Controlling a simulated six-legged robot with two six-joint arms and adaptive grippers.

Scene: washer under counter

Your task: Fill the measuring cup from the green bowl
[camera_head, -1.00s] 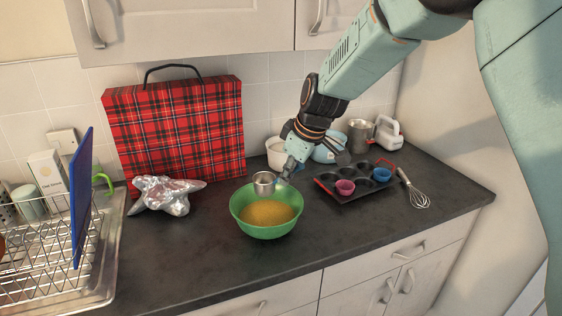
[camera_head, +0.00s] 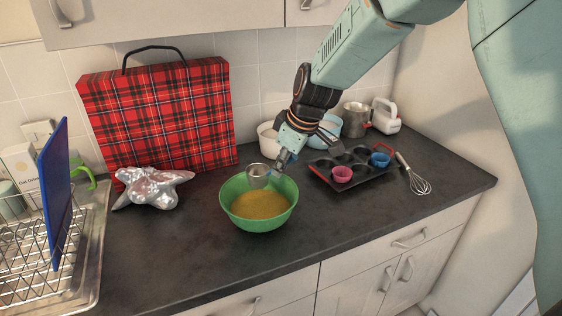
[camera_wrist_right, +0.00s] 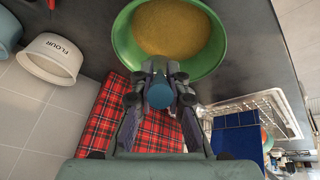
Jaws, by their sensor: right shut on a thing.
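The green bowl (camera_head: 232,213) stands on the dark counter with yellow-brown grainy contents. It also shows at the top of the right wrist view (camera_wrist_right: 124,40). The small metal measuring cup (camera_head: 257,174) is at the bowl's back rim, slightly tilted, its lower part overlapping the bowl. My right gripper (camera_head: 281,162) is shut on the cup's handle, just behind and right of the bowl. In the right wrist view my gripper (camera_wrist_right: 160,88) has a blue round piece between its fingers, and the cup itself is hidden. My left gripper is not in view.
A muffin tin (camera_head: 352,182) with pink and blue cups and a whisk (camera_head: 414,176) lie right. A white flour container (camera_head: 267,139) stands behind. A red tartan case (camera_head: 160,115), crumpled foil (camera_head: 152,188) and dish rack (camera_head: 30,250) are left. The front counter is clear.

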